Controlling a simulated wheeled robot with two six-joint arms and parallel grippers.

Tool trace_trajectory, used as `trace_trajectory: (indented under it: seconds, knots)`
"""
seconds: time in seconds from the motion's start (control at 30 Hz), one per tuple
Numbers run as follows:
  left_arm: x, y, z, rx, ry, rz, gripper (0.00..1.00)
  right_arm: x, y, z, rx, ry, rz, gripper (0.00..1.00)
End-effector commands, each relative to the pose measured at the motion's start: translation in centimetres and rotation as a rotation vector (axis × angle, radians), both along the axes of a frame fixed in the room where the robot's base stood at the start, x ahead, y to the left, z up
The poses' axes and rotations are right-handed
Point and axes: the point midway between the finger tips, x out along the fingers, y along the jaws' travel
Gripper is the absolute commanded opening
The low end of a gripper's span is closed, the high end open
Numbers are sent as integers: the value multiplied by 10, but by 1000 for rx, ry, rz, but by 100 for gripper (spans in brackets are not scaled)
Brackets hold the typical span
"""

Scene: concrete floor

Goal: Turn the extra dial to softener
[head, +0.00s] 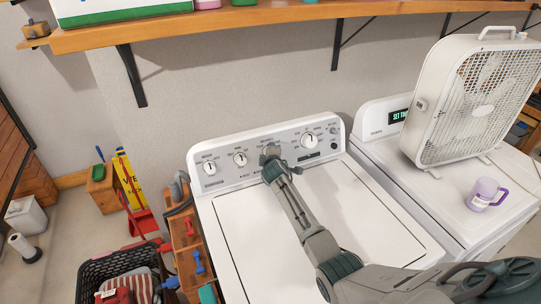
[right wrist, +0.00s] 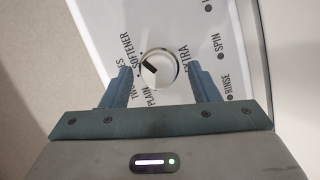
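The white extra dial (right wrist: 158,70) shows in the right wrist view, on the washer's panel (right wrist: 110,22). Its black pointer mark slants up and left, toward the side of the SOFTENER lettering (right wrist: 124,50). PLAIN is printed below left, and EXTRA is printed to the right of the dial. My right gripper (right wrist: 162,86) is open, with one finger on each side of the dial and a visible gap to both. In the head view, my right gripper (head: 270,156) is at the panel and hides this dial. My left gripper is not in view.
The washer (head: 265,225) carries other dials on its panel, left (head: 209,168) and right (head: 309,141) of my gripper. A dryer (head: 405,190) to the right bears a fan (head: 475,100) and a purple mug (head: 484,194). A wooden shelf (head: 250,18) runs above.

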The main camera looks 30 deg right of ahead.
Motion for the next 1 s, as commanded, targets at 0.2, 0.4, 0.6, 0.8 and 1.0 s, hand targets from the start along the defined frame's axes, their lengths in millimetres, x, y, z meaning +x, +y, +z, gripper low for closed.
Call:
trace_trajectory:
  seconds: [0.2,0.4,0.6,0.8,1.0]
  knots:
    - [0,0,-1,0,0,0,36,-2,1,1,-1,-2,1,55]
    - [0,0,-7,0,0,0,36,-18,8,7,0,-3,0,55]
    - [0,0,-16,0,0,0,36,-47,19,18,0,-2,0,55]
    - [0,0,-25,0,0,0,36,-73,30,29,1,-3,1,55]
    - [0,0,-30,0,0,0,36,-89,37,37,1,-2,0,55]
